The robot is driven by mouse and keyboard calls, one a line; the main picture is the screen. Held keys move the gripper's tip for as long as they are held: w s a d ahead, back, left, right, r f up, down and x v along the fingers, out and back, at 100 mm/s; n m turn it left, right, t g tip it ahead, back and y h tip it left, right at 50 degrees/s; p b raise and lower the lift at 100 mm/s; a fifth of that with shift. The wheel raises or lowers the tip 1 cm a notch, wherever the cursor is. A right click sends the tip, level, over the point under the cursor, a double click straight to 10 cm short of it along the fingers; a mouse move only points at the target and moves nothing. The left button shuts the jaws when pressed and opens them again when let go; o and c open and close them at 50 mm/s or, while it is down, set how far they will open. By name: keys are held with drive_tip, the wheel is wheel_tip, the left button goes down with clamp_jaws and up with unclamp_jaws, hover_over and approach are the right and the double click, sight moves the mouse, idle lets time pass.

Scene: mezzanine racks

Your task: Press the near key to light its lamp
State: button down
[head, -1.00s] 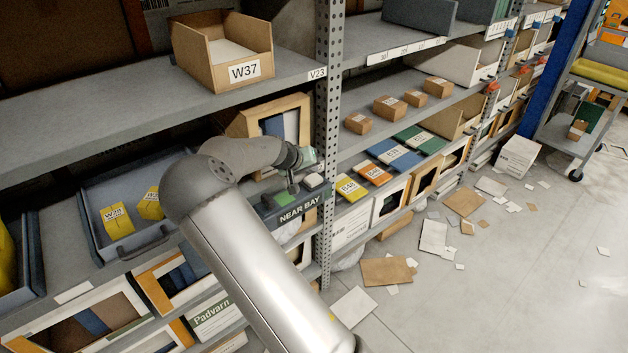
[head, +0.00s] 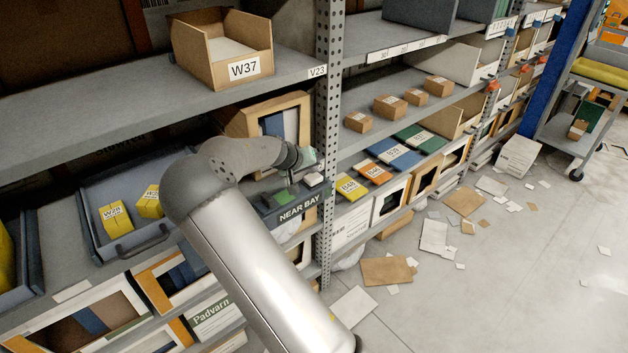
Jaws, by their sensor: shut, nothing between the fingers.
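The dark key box labelled NEAR BAY (head: 299,212) sits on the shelf edge beside the perforated upright. A pale key (head: 313,180) shows on its top at the right. A green patch (head: 282,197) shows on its top at the left; I cannot tell whether it is a lit lamp. My gripper (head: 293,189) points down over the box, between the green patch and the pale key. It is shut and empty. Its tips are very small here, and I cannot tell whether they touch the box. My wrist hides part of the box's back.
A perforated upright (head: 327,130) stands just right of the box. A cardboard bin W37 (head: 243,70) is on the shelf above. A grey tray (head: 105,180) with yellow boxes is to the left. Papers and cardboard litter the floor at right.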

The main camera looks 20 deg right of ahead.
sight(311, 178)
drive_tip(key=shift+f+b, duration=0.5)
drive_tip(key=shift+f, duration=0.2)
idle(0.7)
drive_tip(key=shift+r, duration=0.1)
drive_tip(key=shift+r+p, duration=0.45)
drive_tip(key=shift+r, duration=0.5)
drive_tip(key=shift+r, duration=0.1)
wheel_tip(311, 178, up, 6)
drive_tip(key=p, duration=0.3)
idle(0.4)
